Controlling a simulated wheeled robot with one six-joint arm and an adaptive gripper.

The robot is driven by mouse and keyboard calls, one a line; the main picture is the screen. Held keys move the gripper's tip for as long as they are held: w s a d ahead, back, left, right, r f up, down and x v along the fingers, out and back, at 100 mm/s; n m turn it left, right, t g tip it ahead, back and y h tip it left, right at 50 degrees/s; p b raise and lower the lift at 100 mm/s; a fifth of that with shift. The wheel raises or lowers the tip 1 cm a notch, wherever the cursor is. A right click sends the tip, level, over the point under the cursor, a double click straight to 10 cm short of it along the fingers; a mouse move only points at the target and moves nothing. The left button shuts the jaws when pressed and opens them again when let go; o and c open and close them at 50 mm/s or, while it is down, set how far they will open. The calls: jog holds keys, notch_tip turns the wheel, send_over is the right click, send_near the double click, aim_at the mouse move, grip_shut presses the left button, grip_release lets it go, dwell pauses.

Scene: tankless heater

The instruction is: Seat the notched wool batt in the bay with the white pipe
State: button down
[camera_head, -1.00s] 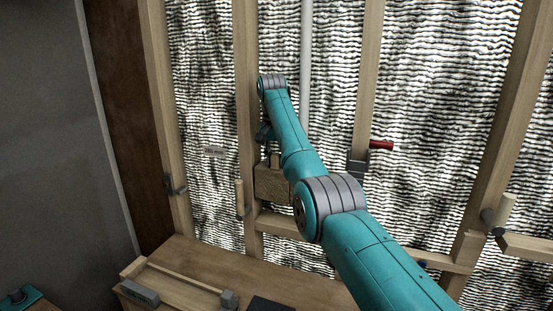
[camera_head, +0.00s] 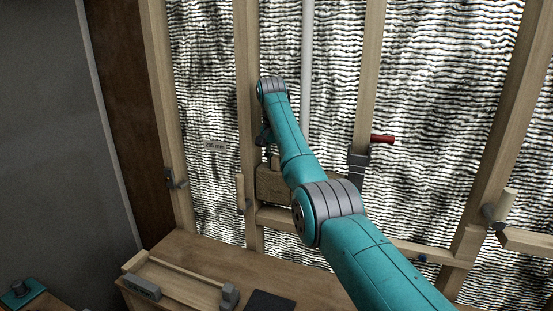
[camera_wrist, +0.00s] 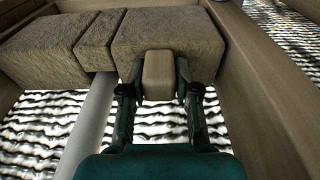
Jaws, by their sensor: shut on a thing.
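The notched wool batt (camera_wrist: 150,32) is a brown, fibrous block spanning the bay in the wrist view, with a narrow strip (camera_wrist: 98,42) between two seams left of my gripper. In the head view the batt (camera_head: 270,184) sits low in the bay, just above a crosspiece, partly behind my arm. The white pipe (camera_wrist: 92,125) runs up to the batt in line with that strip; how deep it sits in the notch is hidden. It also shows upright in the head view (camera_head: 306,60). My gripper (camera_wrist: 160,82) is shut on a beige grip block at the batt's front.
Wooden studs flank the bay on the left (camera_head: 247,110) and right (camera_head: 371,70). A red-handled part (camera_head: 382,139) projects from the right stud. A crosspiece (camera_head: 273,218) runs below the batt. A bench (camera_head: 190,250) with a wooden tray (camera_head: 182,284) stands below left.

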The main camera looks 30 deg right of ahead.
jog(key=shift+f, duration=3.1)
dwell(2.6)
jog(key=c, duration=0.8)
grip_release()
jog(key=shift+o, duration=0.2)
jog(key=shift+s+a+r, duration=0.1)
jog(key=shift+a+r, duration=0.05)
jog(key=shift+r, duration=1.05)
jog(key=shift+s+a+r, duration=0.1)
jog(key=shift+r, duration=1.15)
jog(key=shift+s+a+r, duration=0.1)
jog(key=shift+a+r, duration=0.05)
jog(key=shift+r, duration=1.05)
